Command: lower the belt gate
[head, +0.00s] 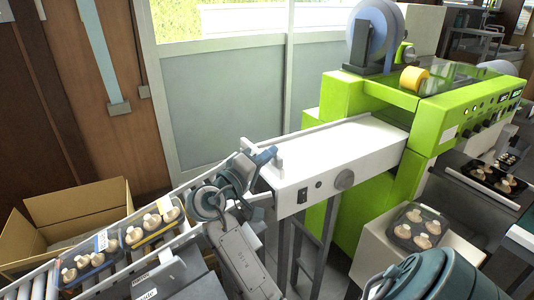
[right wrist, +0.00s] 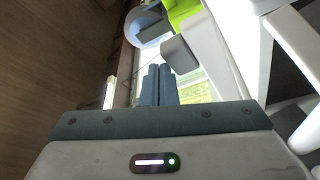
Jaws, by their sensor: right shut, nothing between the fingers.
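The belt gate (head: 278,155) appears as a pale grey bar at the near left end of the white belt (head: 350,140). My right gripper (head: 264,156) has its dark blue fingers shut and empty, right beside the gate. Whether they touch it I cannot tell. In the right wrist view the shut fingers (right wrist: 158,84) point ahead, with a grey block (right wrist: 178,54) just beyond their tips, which may be part of the gate.
A roller conveyor (head: 38,284) with mushroom trays (head: 158,236) slopes up to the belt from the left. An open cardboard box (head: 75,205) stands behind it. The green wrapping machine (head: 436,128) stands right of the belt. Another mushroom tray (head: 432,244) is at lower right.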

